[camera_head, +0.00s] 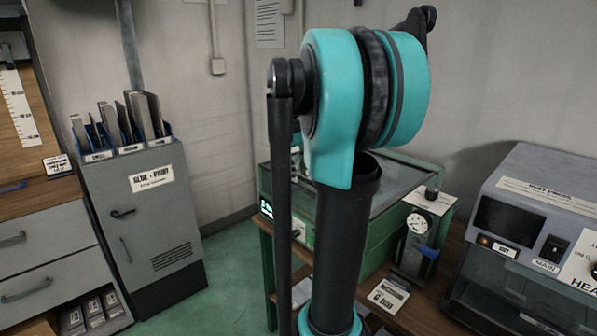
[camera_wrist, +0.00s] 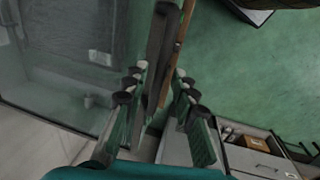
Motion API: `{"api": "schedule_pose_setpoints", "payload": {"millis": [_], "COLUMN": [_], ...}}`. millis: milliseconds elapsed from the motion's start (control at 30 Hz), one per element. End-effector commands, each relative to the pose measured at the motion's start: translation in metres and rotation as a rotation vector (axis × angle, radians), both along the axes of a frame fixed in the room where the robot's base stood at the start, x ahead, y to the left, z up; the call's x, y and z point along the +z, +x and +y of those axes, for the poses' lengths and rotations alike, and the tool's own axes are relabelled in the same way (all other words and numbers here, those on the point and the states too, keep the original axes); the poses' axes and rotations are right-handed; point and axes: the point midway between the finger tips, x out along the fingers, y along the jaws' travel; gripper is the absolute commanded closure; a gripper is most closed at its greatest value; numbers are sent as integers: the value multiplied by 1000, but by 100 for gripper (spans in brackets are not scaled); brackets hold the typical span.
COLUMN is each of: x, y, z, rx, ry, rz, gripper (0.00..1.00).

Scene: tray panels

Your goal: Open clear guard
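A clear panel (camera_wrist: 60,60), which looks like the clear guard, fills the left of the wrist view, with pale equipment showing through it. In the head view a green-framed unit with a clear top (camera_head: 395,178) stands behind my arm, which hides much of it. My gripper (camera_wrist: 160,69) shows in the wrist view with its two fingers apart. A dark upright bar (camera_wrist: 163,38) shows between the fingers, at the right side of the clear panel. I cannot tell whether either finger touches it. My gripper is not visible in the head view.
A grey cabinet (camera_head: 150,215) with files on top stands at left, beside drawers (camera_head: 40,245). A gauge unit (camera_head: 420,235) and a grey heater box (camera_head: 540,240) are at right. Green floor (camera_head: 225,265) is open between the cabinet and the bench.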

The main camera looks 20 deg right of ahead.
Motion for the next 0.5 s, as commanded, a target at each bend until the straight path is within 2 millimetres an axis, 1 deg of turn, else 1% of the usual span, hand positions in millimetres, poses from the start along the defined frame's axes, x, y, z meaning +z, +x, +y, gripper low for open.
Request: {"api": "schedule_pose_setpoints", "payload": {"millis": [33,167,200,500], "x": [0,0,0,0], "y": [0,0,0,0], "z": [0,0,0,0], "rx": [0,0,0,0], "ry": [0,0,0,0], "rz": [0,0,0,0], "gripper": [83,99,100,100]}}
